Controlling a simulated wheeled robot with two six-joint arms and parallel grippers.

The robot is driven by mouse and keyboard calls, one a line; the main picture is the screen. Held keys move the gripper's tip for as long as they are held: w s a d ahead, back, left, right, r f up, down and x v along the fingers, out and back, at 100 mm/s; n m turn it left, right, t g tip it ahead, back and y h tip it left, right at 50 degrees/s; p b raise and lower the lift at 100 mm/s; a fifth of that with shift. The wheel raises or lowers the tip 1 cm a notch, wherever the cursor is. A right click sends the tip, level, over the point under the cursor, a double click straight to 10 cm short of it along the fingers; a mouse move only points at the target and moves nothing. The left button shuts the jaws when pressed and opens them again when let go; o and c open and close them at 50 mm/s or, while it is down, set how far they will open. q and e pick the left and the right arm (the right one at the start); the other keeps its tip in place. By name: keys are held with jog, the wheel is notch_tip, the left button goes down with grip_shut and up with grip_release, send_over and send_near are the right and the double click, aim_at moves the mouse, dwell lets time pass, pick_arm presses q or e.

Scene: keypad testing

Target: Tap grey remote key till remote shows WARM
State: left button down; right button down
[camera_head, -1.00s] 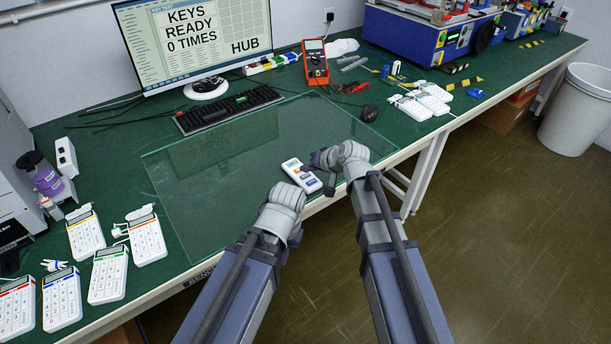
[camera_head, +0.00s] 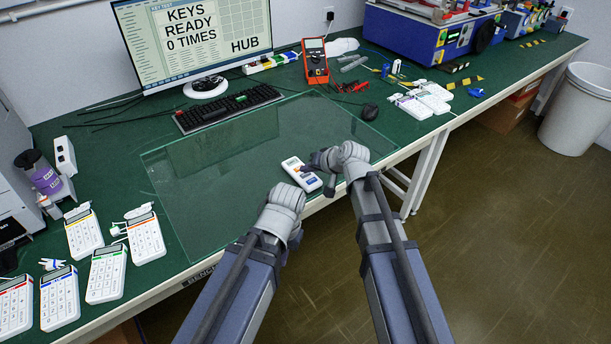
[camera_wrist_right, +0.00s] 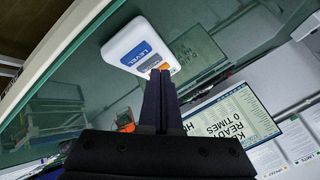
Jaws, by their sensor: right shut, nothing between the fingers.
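A white remote (camera_head: 300,172) lies on the glass sheet near the bench's front edge. In the right wrist view the remote (camera_wrist_right: 122,42) shows a blue key marked LEVEL (camera_wrist_right: 140,51), a grey key (camera_wrist_right: 150,63) beside it and an orange patch at the fingertips. I cannot read any word shown on the remote. My right gripper (camera_head: 308,167) is shut and empty, its tips at the remote; its fingers (camera_wrist_right: 161,73) cover part of it, and touching or apart is unclear. My left gripper (camera_head: 274,190) is left of the remote; its fingers are mostly hidden.
The monitor (camera_head: 195,40) reads KEYS READY 0 TIMES and HUB. Several white keypads (camera_head: 107,273) lie at the left. The glass around the remote is clear.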

jog(key=shift+f+b, duration=0.3)
jog(key=shift+b, duration=0.05)
dwell(0.7)
jog(key=shift+r, duration=0.1)
jog(key=shift+r+p, duration=0.7)
jog(key=shift+p, duration=0.1)
notch_tip(320, 180, up, 5)
jog(key=p, duration=0.5)
dwell(0.3)
dwell(0.5)
